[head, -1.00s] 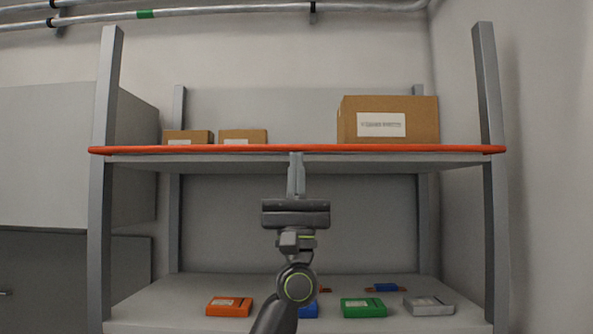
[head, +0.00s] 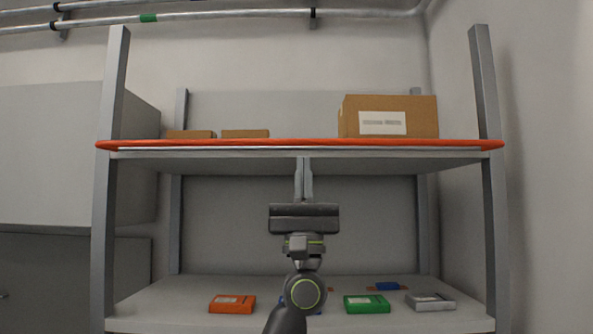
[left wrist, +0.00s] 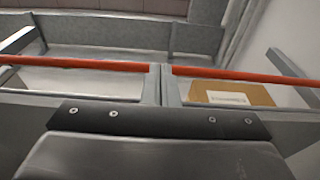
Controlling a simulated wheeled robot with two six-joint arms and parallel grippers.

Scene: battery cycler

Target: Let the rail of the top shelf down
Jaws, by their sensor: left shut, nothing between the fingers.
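The orange rail (head: 220,144) runs level along the front edge of the top shelf (head: 400,155), from post to post. A thin pale strip shows between rail and shelf edge. The rail also crosses the left wrist view (left wrist: 80,63). My left gripper (head: 304,160) is at the middle of the shelf front, fingers upright, tips just below the rail in the head view. It is shut with nothing held. In the left wrist view the fingertips (left wrist: 160,70) overlap the rail line; whether they touch it I cannot tell. My right gripper is not in view.
A large labelled carton (head: 420,115) stands on the top shelf at right, two small boxes (head: 192,134) at left. The lower shelf (head: 180,290) holds several coloured battery packs, including orange (head: 232,304) and green (head: 367,304). A grey cabinet (head: 60,155) stands left.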

